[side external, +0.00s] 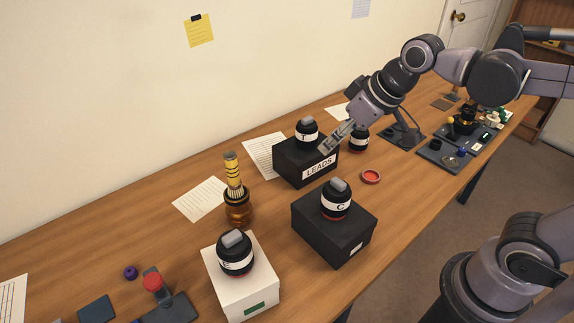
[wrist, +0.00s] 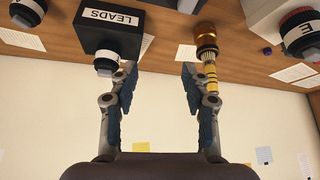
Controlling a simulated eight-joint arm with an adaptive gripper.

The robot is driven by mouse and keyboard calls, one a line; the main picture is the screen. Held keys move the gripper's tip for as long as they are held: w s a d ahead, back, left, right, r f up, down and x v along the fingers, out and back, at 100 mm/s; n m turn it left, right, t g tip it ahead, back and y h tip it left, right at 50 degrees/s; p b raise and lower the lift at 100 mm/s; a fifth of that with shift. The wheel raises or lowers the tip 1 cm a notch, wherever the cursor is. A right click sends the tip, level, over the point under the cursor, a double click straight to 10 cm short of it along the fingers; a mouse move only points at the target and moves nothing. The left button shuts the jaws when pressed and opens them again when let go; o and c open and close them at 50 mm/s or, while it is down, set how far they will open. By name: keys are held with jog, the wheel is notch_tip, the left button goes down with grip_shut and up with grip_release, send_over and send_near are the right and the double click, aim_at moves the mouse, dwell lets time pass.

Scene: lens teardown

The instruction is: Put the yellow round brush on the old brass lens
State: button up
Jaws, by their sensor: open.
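The yellow round brush (side external: 233,172), with a black-striped yellow handle, stands upright, pale bristles down, on a brown-amber brass piece (side external: 238,210) that looks like the old brass lens. I cannot tell if the bristles rest on its top or sit inside it. In the wrist view, the brush (wrist: 211,74) and the coppery brass lens (wrist: 206,38) appear upside down beside the right-hand finger. My gripper (side external: 330,147) is open and empty, by the LEADS box and well to the right of the brush. It also shows in the wrist view (wrist: 160,82), nothing between its fingers.
The black LEADS box (side external: 290,160) carries a black lettered piece (side external: 307,132). Similar pieces stand on another black box (side external: 320,235) and a white box (side external: 228,283). A red ring (side external: 371,176) lies on the table. A red-topped device (side external: 153,284) stands front left.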

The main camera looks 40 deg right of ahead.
jog(key=s+d+f+m+t+h, duration=0.1)
jog(key=s+d+f+m, duration=0.1)
jog(key=s+d+f, duration=0.2)
jog(key=shift+s+d+f, duration=0.4)
jog(key=shift+s+f, duration=0.3)
jog(key=shift+s, duration=0.2)
dwell(0.5)
